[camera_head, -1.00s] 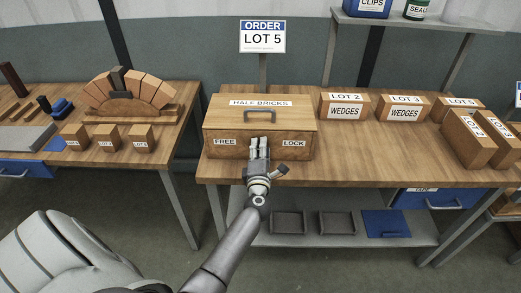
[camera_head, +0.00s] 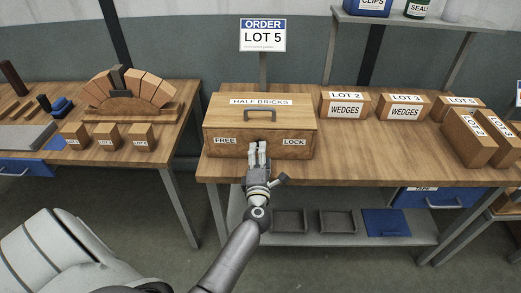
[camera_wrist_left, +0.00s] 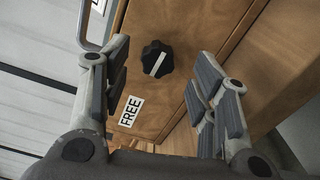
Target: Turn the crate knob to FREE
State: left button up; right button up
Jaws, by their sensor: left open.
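The wooden half-bricks crate (camera_head: 228,117) stands on the table with its lid down. Its front has a FREE label (camera_head: 225,141) at left and a LOCK label (camera_head: 294,142) at right. The black knob (camera_wrist_left: 157,59) with a white line shows in the wrist view, up from the FREE label (camera_wrist_left: 131,111); the LOCK label is out of that view. The line slants across the knob; I cannot tell which end points. My left gripper (camera_head: 259,148) is open before the crate front, hiding the knob in the head view. Its fingers flank the knob without touching it. My right gripper is not in view.
A metal handle (camera_head: 260,113) sits on the crate lid. Wedge boxes (camera_head: 344,105) stand to the right on the same table (camera_head: 350,160). Below is a shelf with grey trays (camera_head: 290,221) and a blue one. A separate table with a brick arch (camera_head: 130,90) stands at left.

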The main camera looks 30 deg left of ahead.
pick_arm(q)
jog(key=v, duration=0.8)
jog(key=shift+s, duration=0.2)
jog(key=s+d+f+m+h, duration=0.1)
jog(key=d+f+m+h, duration=0.4)
jog(key=f, duration=0.4)
jog(key=s+d+f+m+h, duration=0.2)
jog(key=d+f+m, duration=0.2)
jog(key=f+m, duration=0.4)
jog(key=s+d+f+m+g+h, duration=0.25)
jog(key=s+f, duration=0.25)
jog(key=f, duration=0.3)
jog(key=s+d+f+m+g+h, duration=0.1)
jog(key=s+d+f+m+g, duration=0.2)
jog(key=s+f, duration=0.45)
jog(key=s+a+f+m+g, duration=0.2)
jog(key=s+f, duration=0.3)
jog(key=s, duration=0.4)
jog(key=s+a+f+m+g, duration=0.2)
jog(key=s+f+m, duration=0.3)
jog(key=s, duration=0.4)
jog(key=s+a+f+m+g, duration=0.2)
jog(key=s+f+m+g, duration=0.2)
jog(key=s, duration=0.5)
jog(key=shift+s+a+f+g+y, duration=0.25)
jog(key=shift+a+f+g+y, duration=0.15)
jog(key=shift+f, duration=0.5)
jog(key=shift+c, duration=0.4)
